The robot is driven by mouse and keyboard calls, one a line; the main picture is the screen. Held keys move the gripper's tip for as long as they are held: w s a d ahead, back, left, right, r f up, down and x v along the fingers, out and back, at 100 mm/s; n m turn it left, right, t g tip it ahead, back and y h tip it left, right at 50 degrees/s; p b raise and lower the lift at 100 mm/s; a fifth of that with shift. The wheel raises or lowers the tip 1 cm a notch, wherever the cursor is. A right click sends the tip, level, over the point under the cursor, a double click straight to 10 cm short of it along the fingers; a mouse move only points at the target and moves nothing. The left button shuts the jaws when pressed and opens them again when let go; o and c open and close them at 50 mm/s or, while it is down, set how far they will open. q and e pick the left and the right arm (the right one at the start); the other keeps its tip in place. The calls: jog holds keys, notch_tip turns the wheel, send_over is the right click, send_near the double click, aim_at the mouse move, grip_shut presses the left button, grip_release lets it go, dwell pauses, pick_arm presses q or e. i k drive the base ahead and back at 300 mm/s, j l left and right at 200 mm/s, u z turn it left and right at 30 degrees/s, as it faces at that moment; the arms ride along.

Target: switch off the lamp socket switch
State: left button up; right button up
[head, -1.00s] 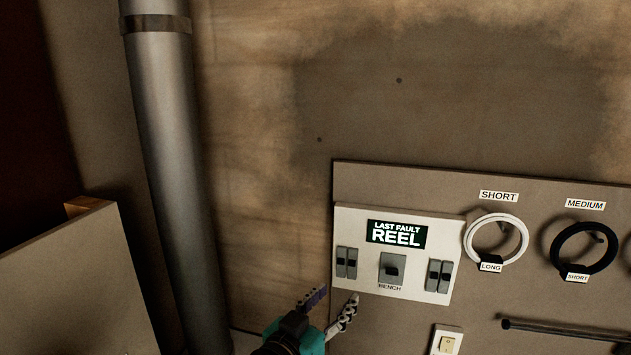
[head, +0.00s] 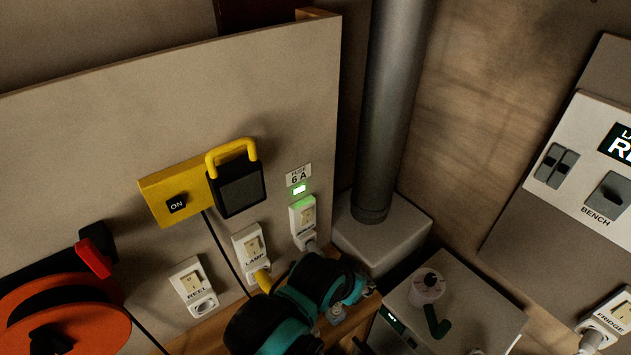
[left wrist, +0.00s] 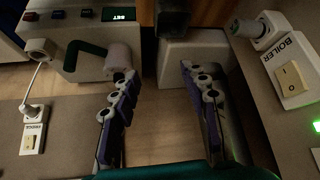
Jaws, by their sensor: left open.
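The lamp socket (head: 245,242) is a white plate on the grey board in the head view, with a cream rocker switch above its LAMP label and a yellow plug at its bottom. Which way the rocker is tipped is too small to tell. My left gripper (head: 352,301) is right of and below the lamp socket, apart from it, pointing away to the right. In the left wrist view my left gripper (left wrist: 162,112) is open with nothing between its fingers. The lamp socket is not identifiable in that view. My right gripper is not in view.
The reel socket (head: 188,280) is left of the lamp socket. The boiler socket (head: 302,215) is to its right and shows in the left wrist view (left wrist: 290,80). A yellow ON box (head: 165,183) with a padlock (head: 238,190) is above. A red reel (head: 100,325) stands left.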

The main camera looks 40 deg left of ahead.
aim_at(251, 247)
jog(key=k+l+u, duration=0.1)
jog(key=u, duration=1.1)
jog(key=i+u, duration=0.1)
jog(key=u, duration=0.6)
